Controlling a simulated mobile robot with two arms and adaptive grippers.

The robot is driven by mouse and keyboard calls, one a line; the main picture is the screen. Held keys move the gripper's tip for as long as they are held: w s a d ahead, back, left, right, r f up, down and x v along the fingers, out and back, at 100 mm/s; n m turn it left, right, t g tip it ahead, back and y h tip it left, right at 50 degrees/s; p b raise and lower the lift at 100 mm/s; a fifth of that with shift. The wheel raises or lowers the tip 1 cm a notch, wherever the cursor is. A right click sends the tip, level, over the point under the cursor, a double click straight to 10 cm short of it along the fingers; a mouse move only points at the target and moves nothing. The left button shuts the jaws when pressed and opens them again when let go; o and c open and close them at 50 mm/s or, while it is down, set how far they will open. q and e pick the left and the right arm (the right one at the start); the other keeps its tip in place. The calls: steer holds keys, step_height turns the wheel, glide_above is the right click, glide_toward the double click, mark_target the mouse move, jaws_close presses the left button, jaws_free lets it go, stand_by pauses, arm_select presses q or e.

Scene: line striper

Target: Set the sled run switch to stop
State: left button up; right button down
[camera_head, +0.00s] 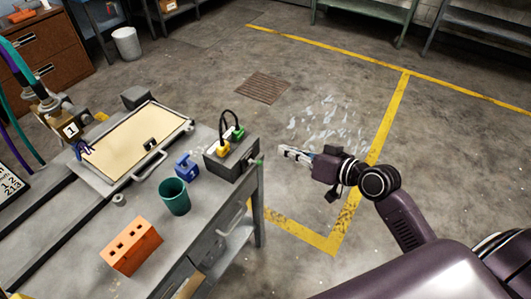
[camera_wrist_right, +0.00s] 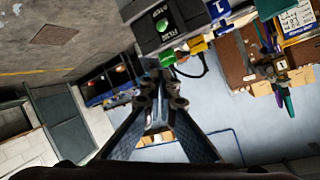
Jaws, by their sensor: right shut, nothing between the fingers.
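The dark grey control box (camera_head: 232,158) sits on the right end of the workbench, with a yellow and a green plug on top. Its small green switch (camera_head: 258,162) sticks out of the side facing my right gripper. In the right wrist view the box's face shows the green switch (camera_wrist_right: 163,25) between RUN and STOP lettering, seen upside down; I cannot tell its setting for sure. My right gripper (camera_head: 285,152) is shut and empty, a little to the right of the box and apart from it. My left gripper is not in view.
The workbench (camera_head: 205,215) carries a green cup (camera_head: 174,197), a blue block (camera_head: 186,166), an orange holed brick (camera_head: 131,246) and a sled (camera_head: 68,128) labelled 1 beside a beige panel (camera_head: 138,142). Yellow lines mark the floor. The floor right of the bench is free.

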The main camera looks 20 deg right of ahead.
steer(key=p, duration=0.2)
glide_above(255, 162)
steer(key=w+d, duration=0.2)
steer(key=d, duration=0.1)
step_height(255, 162, down, 4)
steer(key=s+f, duration=0.1)
steer(key=s+f+p, duration=0.1)
steer(key=s, duration=0.1)
steer(key=shift+s+a+f, duration=0.1)
steer(key=shift+s+a, duration=0.05)
steer(key=shift+f, duration=0.15)
steer(key=shift+a, duration=0.1)
